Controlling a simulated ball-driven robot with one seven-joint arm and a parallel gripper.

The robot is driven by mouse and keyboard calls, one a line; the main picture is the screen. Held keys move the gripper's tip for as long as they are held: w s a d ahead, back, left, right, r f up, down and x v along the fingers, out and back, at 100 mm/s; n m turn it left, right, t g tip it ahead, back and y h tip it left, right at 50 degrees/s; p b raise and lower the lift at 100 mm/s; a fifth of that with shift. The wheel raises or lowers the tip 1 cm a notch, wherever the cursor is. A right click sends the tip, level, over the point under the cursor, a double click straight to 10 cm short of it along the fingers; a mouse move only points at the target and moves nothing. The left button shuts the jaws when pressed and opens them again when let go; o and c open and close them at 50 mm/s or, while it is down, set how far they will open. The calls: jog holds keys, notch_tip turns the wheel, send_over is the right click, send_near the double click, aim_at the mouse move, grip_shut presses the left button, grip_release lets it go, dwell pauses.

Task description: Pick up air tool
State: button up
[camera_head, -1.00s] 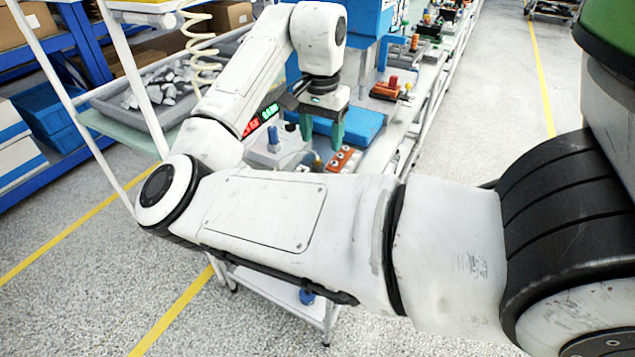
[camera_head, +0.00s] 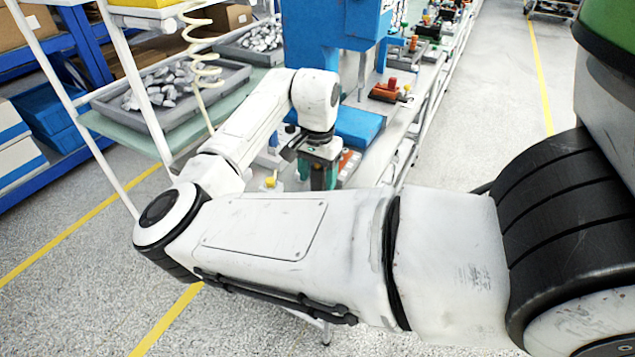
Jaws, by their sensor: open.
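No air tool can be made out clearly. A cream coiled air hose (camera_head: 200,62) hangs at the upper left, and its lower end passes behind my arm. My gripper (camera_head: 317,179) points down at the near end of the workbench, with green fingers. It is open, and I see nothing held in it. The fingertips are close to the small devices on the bench, but I cannot tell whether they touch anything. My wrist and forearm hide part of the bench there.
A blue press-like machine (camera_head: 313,38) stands behind my wrist. A blue block (camera_head: 358,126) and an orange-and-white block (camera_head: 348,163) lie right of the gripper. Grey trays of metal parts (camera_head: 205,82) sit on the left shelf.

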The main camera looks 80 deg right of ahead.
jog(key=shift+f, duration=0.25)
jog(key=shift+c, duration=0.4)
jog(key=c, duration=1)
